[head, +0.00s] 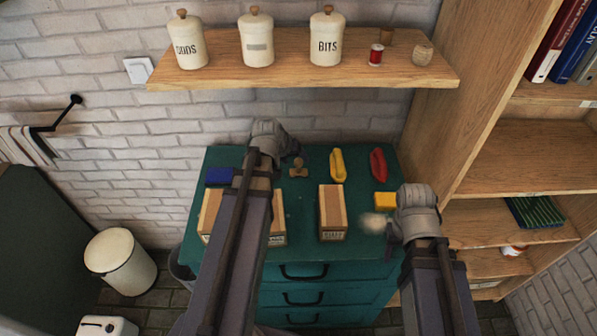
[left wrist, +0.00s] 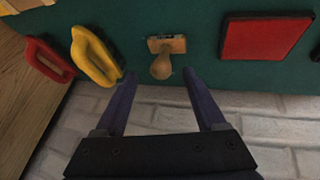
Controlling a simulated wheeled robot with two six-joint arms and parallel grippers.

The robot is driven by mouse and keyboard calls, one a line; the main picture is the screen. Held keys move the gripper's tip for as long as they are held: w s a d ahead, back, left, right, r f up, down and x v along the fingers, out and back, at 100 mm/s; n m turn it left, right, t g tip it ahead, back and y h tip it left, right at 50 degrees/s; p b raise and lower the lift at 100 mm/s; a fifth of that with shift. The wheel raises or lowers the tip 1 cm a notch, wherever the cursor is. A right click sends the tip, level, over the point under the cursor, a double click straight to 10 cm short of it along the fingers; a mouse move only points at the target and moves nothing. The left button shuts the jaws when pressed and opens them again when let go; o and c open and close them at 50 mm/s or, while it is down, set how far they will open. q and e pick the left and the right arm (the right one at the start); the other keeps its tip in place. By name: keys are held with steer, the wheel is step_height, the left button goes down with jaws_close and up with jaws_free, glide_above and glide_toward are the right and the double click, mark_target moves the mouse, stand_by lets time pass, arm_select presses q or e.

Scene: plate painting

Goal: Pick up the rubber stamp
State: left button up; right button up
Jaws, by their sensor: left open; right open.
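The rubber stamp (head: 299,168) is a small wooden block with a knobbed handle on the green cabinet top, near its back edge. In the left wrist view the stamp (left wrist: 164,58) shows its knob pointing toward my left gripper (left wrist: 161,80). That gripper is open, with the stamp just beyond and between its fingertips, apparently not touching. In the head view my left gripper (head: 288,152) is just left of and behind the stamp. My right gripper (head: 384,226) is at the front right of the cabinet top, open, beside a blurred pale round thing (head: 373,223).
Yellow (head: 338,165) and red (head: 378,165) loop-shaped things lie right of the stamp. A blue pad (head: 219,176) lies left; the left wrist view shows a red-faced pad (left wrist: 265,38). Wooden boxes (head: 332,212) and a yellow block (head: 385,201) stand in front. A shelf (head: 300,76) hangs above.

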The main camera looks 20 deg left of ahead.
mark_target(297, 161)
arm_select(q)
steer(key=b+x, duration=0.4)
steer(key=x, duration=0.1)
steer(key=shift+f, duration=0.15)
steer(key=shift+c, duration=0.4)
jaws_close()
